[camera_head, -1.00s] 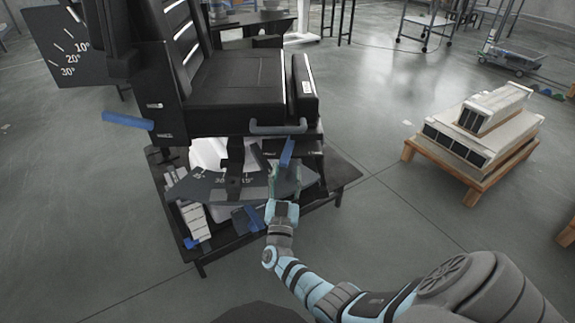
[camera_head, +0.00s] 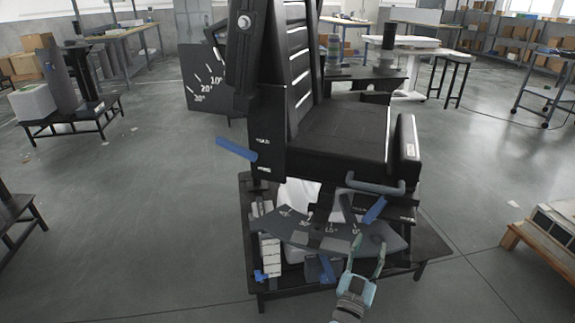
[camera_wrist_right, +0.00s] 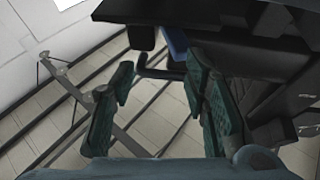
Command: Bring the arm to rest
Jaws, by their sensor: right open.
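My right gripper (camera_head: 366,254) is in front of the lower part of a black seat rig (camera_head: 345,130). Its two green fingers are spread apart with nothing between them. In the right wrist view the open fingers (camera_wrist_right: 158,95) show large, with the dark underside of the rig and a blue lever (camera_wrist_right: 176,42) beyond them. In the head view a blue lever (camera_head: 374,210) lies just above the fingertips, beside the curved angle scale (camera_head: 300,232). I cannot tell whether the fingers touch the rig. My left gripper is not in view.
The rig stands on a low black table (camera_head: 440,250). A second blue lever (camera_head: 236,149) sticks out at its left. A wooden pallet (camera_head: 540,246) is at the right edge, and a low bench (camera_head: 70,122) at the far left. Open grey floor lies between them.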

